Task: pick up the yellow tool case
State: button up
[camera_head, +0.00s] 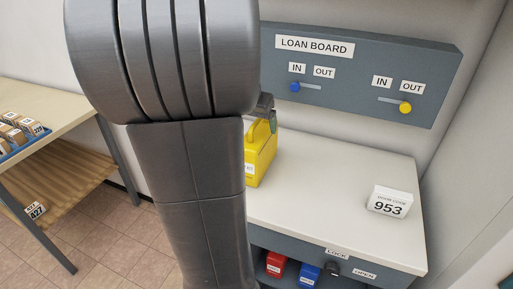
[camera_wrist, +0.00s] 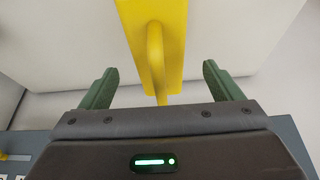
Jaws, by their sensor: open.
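The yellow tool case (camera_head: 262,158) stands upright on the white counter top in the head view, partly hidden behind my arm. Its handle is at the top. In the wrist view the case (camera_wrist: 174,30) is seen from above, and its handle (camera_wrist: 156,60) reaches between my two green fingers. My gripper (camera_wrist: 155,78) is open, with one finger on each side of the handle and a gap on both sides. In the head view only a small part of my gripper (camera_head: 270,122) shows beside the case's top; my arm hides the rest.
A white sign reading 953 (camera_head: 390,202) stands on the counter (camera_head: 330,180) at right. The loan board (camera_head: 360,75) with blue and yellow sliders is on the wall behind. A red case (camera_head: 275,265) and a blue case (camera_head: 308,272) sit below. A wooden table (camera_head: 50,110) stands at left.

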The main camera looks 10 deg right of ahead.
aim_at(258, 132)
jog(key=x, duration=0.3)
jog(key=shift+w+d+r, duration=0.15)
jog(key=shift+d, duration=0.05)
jog(key=shift+w+f, duration=0.1)
jog(key=shift+f, duration=0.35)
grip_shut()
jog(key=shift+w+r, duration=0.1)
